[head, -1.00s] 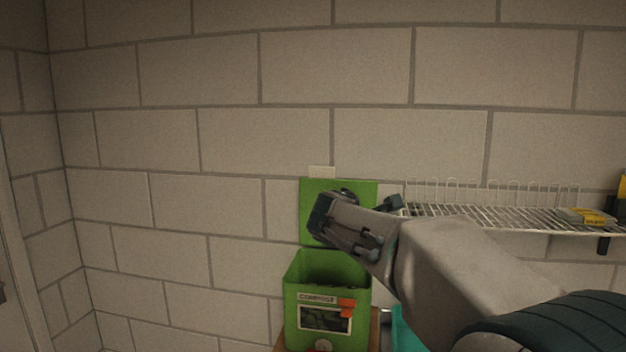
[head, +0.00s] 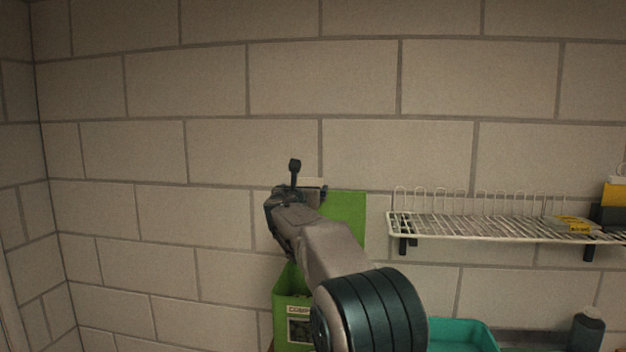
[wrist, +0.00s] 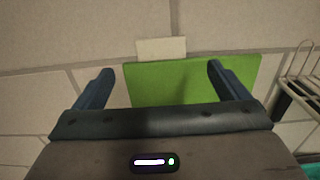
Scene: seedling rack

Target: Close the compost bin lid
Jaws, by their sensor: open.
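The green compost bin (head: 286,305) stands low against the wall in the head view, mostly hidden behind my arm. Its green lid (head: 346,215) is raised upright against the wall, partly covered by my gripper and arm. In the wrist view the lid (wrist: 190,85) fills the space between and beyond my fingers, with a pale tab (wrist: 161,48) at its top edge. My gripper (wrist: 158,85) is open and empty, in front of the lid near its upper edge. In the head view, my gripper (head: 296,190) is at the lid's upper left. Contact with the lid cannot be told.
A white wire shelf (head: 480,226) is fixed to the wall at the right, with yellow and dark items on it. A teal tray (head: 465,335) and a dark bottle (head: 587,328) are below it. The wall left of the bin is clear.

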